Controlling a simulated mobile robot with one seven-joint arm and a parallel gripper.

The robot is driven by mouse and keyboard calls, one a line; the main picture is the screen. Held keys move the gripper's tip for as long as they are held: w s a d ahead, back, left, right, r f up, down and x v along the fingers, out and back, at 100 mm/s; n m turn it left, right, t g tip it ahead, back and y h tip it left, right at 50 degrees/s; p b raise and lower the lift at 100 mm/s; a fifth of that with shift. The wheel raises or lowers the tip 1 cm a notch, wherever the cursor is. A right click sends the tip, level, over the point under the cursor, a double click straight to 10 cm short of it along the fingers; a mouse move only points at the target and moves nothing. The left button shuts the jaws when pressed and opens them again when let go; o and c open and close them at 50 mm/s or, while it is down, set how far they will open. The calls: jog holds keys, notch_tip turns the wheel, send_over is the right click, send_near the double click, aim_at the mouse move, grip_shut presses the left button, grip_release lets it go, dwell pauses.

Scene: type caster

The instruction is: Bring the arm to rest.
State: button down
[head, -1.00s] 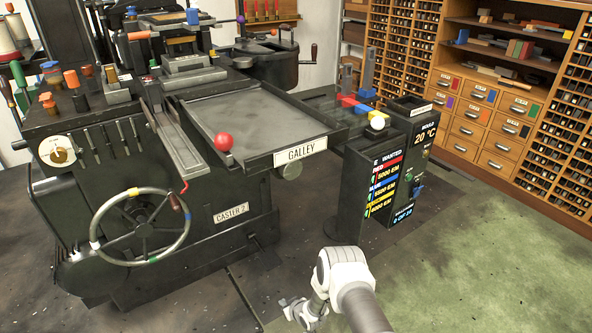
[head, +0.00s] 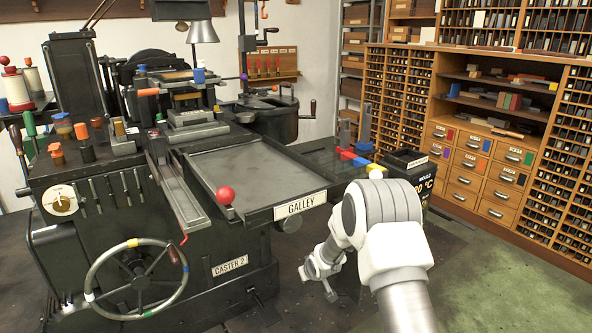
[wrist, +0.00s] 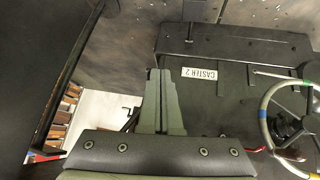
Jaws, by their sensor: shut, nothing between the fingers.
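My gripper (wrist: 159,74) shows in the wrist view with its two grey fingers together and nothing between them. The CASTER 2 plate (wrist: 199,74) and part of the handwheel (wrist: 290,115) appear beyond and to the right of the fingers. In the head view my white arm rises from the lower right, and its far end hangs in front of the caster (head: 215,265), right of the handwheel. No contact with the machine is visible.
The galley tray (head: 255,180), with a red ball knob (head: 225,195), lies left of my arm. The mould box (head: 405,160) stands partly hidden behind my arm. A wooden type cabinet (head: 480,175) stands at the right. Green floor (head: 500,290) is clear at lower right.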

jog(key=s+d+r+m+h, duration=0.1)
jog(key=s+d+r, duration=0.3)
jog(key=r, duration=0.5)
jog(key=s+d+r+m, duration=0.1)
jog(key=s+r, duration=0.5)
jog(key=r, duration=0.3)
jog(key=s+d+r+m+h, duration=0.1)
jog(key=s+d+r, duration=0.2)
jog(key=s+r, duration=0.35)
jog(key=s+d+r+m+g, duration=0.1)
jog(key=s+r, duration=0.3)
jog(key=s, duration=0.9)
jog(key=s+d+r+m+g, duration=0.15)
jog(key=s+r, duration=0.25)
jog(key=s, duration=0.9)
notch_tip(320, 180, up, 27)
jog(key=p, duration=2.6)
jog(key=shift+d+f+p, duration=0.15)
jog(key=shift+p, duration=0.2)
jog(key=shift+t, duration=0.25)
